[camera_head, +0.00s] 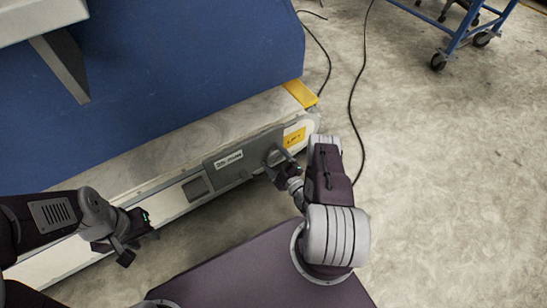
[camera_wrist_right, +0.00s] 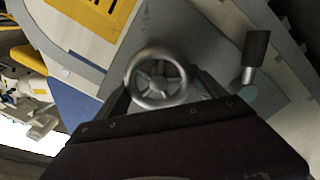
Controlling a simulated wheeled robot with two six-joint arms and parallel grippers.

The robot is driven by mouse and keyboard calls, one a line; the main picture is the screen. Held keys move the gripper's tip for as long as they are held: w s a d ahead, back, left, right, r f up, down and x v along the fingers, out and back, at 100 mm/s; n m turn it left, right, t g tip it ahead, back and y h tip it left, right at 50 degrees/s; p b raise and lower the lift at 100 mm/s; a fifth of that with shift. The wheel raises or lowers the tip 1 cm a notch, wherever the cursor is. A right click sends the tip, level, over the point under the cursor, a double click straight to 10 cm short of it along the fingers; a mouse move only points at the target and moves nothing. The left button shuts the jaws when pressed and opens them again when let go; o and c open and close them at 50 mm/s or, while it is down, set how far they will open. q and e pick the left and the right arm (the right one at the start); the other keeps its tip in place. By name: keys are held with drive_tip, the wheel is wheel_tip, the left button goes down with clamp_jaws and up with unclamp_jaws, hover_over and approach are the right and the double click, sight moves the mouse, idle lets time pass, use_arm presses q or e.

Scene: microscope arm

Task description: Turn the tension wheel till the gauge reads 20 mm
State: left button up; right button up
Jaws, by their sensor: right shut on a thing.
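The tension wheel (camera_wrist_right: 157,78) is a grey metal handwheel with spokes, on a grey side plate (camera_head: 232,160) of the long conveyor-like frame. My right gripper (camera_wrist_right: 160,92) is shut on the wheel, with a finger on either side of its rim; it also shows in the head view (camera_head: 275,168), where it largely hides the wheel. A small dark window (camera_head: 196,188) left of the white label may be the gauge, but no reading can be made out. My left gripper (camera_head: 138,247) is open and empty, beside the frame at the lower left.
A yellow label (camera_head: 294,137) and a yellow end piece (camera_head: 300,94) mark the frame's right end. In the wrist view a black-handled lever (camera_wrist_right: 256,55) stands right of the wheel. A blue housing (camera_head: 200,60) rises behind. A cable and a blue cart (camera_head: 462,40) lie beyond open floor.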

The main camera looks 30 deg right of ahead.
idle(0.3)
drive_tip(key=o, duration=1.3)
drive_tip(key=shift+o, duration=0.2)
drive_tip(key=s+p, duration=0.4)
drive_tip(key=s, duration=0.5)
drive_tip(key=shift+d, duration=0.3)
drive_tip(key=shift+s+f, duration=0.1)
